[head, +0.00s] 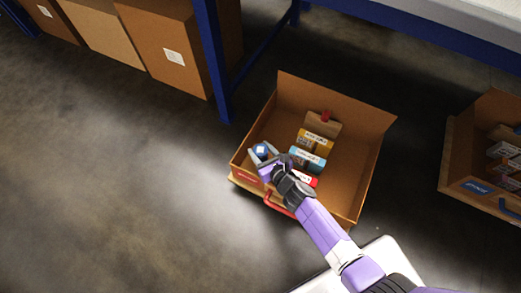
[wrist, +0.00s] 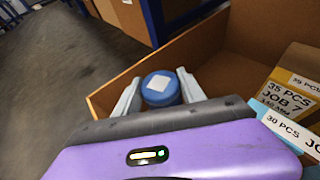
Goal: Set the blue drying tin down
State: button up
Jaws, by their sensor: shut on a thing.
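The blue drying tin (wrist: 161,88) is round with a pale square label on top. My gripper (wrist: 158,92) is shut on it, one grey finger on each side. In the head view the tin (head: 261,151) shows at the left inside of an open cardboard box (head: 343,105), near its left corner. My gripper (head: 263,156) reaches over the box's front side. The tin's underside is hidden, so I cannot tell whether it touches the box floor.
In the box stand a yellow carton (head: 313,140), a light blue carton (head: 307,160) and a red-and-white one (head: 304,179), right of the tin. A second open box (head: 462,165) stands at the right. A blue rack post (head: 212,60) rises behind.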

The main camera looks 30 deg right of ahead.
jog(key=shift+f+b, duration=0.5)
jog(key=shift+f, duration=0.1)
jog(key=o, duration=1.5)
jog(key=shift+s+f, duration=0.1)
jog(key=shift+c, duration=0.2)
jog(key=shift+r+p, duration=0.45)
jog(key=shift+p, duration=0.1)
jog(key=p+v, duration=0.3)
jog(key=v, duration=0.9)
jog(key=shift+r, duration=0.35)
